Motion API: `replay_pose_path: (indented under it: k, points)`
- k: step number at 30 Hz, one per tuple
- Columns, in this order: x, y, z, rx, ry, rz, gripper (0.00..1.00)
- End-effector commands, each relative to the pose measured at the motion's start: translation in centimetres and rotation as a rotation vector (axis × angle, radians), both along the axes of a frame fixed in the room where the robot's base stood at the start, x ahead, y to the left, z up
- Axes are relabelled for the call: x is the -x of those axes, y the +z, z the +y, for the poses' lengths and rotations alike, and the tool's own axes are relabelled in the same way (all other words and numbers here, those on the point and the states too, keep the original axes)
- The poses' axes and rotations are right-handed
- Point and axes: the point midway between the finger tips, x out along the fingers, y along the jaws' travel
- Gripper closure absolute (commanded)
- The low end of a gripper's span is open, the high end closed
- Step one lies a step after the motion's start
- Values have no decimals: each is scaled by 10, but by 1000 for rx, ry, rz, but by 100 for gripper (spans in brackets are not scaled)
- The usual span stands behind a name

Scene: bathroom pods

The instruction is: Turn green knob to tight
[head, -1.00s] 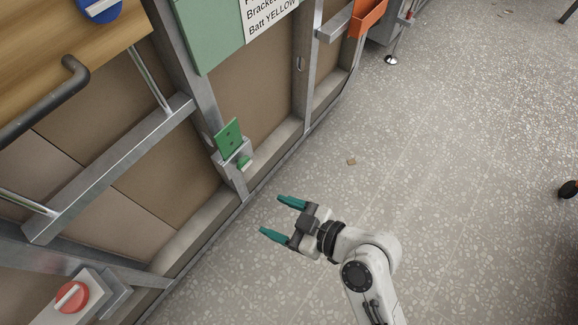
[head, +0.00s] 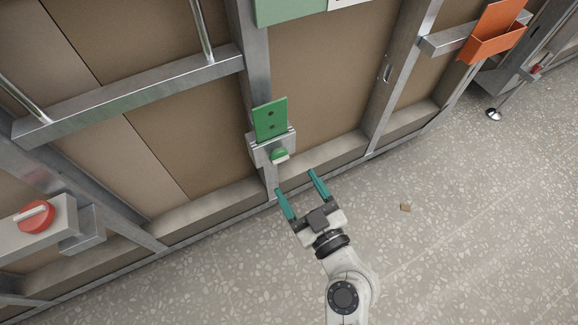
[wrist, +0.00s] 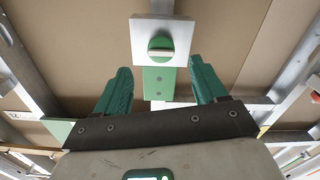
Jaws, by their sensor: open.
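The green knob (head: 279,155) sits on a grey bracket box (head: 259,151) low on a metal post, under a green plate (head: 270,119) with dark holes. In the wrist view the round green knob (wrist: 160,48), with a pale bar across it, is on a pale square face (wrist: 142,30). The bar lies level in that view. My gripper (head: 297,180) is open, its teal fingers pointing at the wall just below and in front of the knob. In the wrist view my gripper's fingers (wrist: 160,82) stand apart on either side of the green plate, with nothing between them touching.
A red knob (head: 37,217) is on a box at the left. An orange holder (head: 494,36) is on the wall at the upper right. Metal posts and rails frame the brown panels.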

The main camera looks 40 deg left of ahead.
Motion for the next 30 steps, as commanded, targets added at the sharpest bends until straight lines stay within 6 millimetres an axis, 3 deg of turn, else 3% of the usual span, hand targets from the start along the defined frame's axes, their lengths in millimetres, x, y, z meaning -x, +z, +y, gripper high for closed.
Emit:
replay_pose_path:
  k: [3, 9, 22, 30]
  points:
    - [-9, 0, 21, 0, 1, -1, 29]
    - [-18, 0, 45, 0, 1, 0, 29]
    - [-22, 0, 54, 1, 0, 0, 29]
    - [-22, 0, 54, 1, 0, 0, 53]
